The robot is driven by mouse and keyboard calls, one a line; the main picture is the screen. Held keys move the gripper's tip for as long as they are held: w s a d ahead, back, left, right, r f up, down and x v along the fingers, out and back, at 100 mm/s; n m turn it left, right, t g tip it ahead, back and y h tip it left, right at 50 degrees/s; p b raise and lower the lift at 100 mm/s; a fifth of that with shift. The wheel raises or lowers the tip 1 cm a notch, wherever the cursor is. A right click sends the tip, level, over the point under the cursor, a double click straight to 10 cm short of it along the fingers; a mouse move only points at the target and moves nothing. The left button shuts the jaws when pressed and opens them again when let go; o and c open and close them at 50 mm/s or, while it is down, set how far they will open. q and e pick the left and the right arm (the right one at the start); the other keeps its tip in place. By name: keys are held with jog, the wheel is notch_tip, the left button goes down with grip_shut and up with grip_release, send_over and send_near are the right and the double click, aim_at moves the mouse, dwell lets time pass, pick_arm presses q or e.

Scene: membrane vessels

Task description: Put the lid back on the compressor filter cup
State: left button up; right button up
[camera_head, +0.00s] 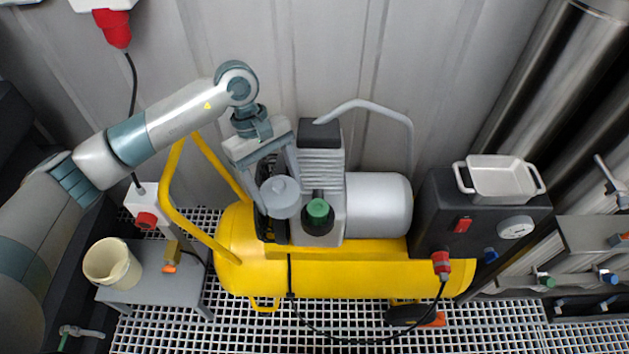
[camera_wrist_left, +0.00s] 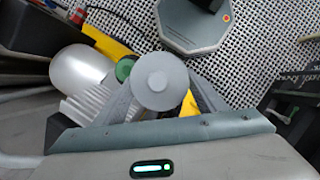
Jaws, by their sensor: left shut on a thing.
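My left gripper (camera_head: 279,186) is shut on a round grey lid with a small knob (camera_head: 280,199) and holds it above the left end of the compressor. The lid also shows between the fingers in the left wrist view (camera_wrist_left: 160,82). The filter cup (camera_head: 319,227) is black with a green round part (camera_head: 319,208) on top. It stands on the compressor just right of the lid in the head view. The green part also shows in the left wrist view (camera_wrist_left: 124,69), partly hidden behind the lid. My right gripper is out of view.
The yellow compressor tank (camera_head: 350,268) carries a finned pump head (camera_head: 321,163) and a bent grey pipe (camera_head: 365,104). A black control box (camera_head: 430,205) with a white dish (camera_head: 500,178) stands to the right. A grey stool (camera_head: 176,277) bears a cream pot (camera_head: 111,263). Yellow handle bars rise on the left.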

aim_at(316, 207)
pick_arm(q)
jog(key=d+n, duration=0.2)
jog(key=w+d+f+n+t+h+p, duration=0.1)
jog(key=d+n, duration=0.1)
jog(key=d+n+t, duration=0.1)
jog(key=d+n, duration=0.1)
jog(key=shift+w+d+f+p, duration=0.3)
jog(key=shift+d+f, duration=0.1)
jog(key=shift+w+d+f+n, duration=0.15)
jog(key=shift+d+f+n, duration=0.05)
jog(key=shift+d+n, duration=0.25)
jog(key=shift+f, duration=0.25)
jog(key=shift+f+b, duration=0.55)
jog(key=shift+f, duration=1.2)
jog(key=shift+f+b, duration=1.2)
jog(key=shift+f, duration=0.05)
jog(key=shift+r+b, duration=0.1)
jog(key=shift+b, duration=0.7)
jog(key=shift+f+b, duration=0.2)
jog(key=shift+b, duration=0.35)
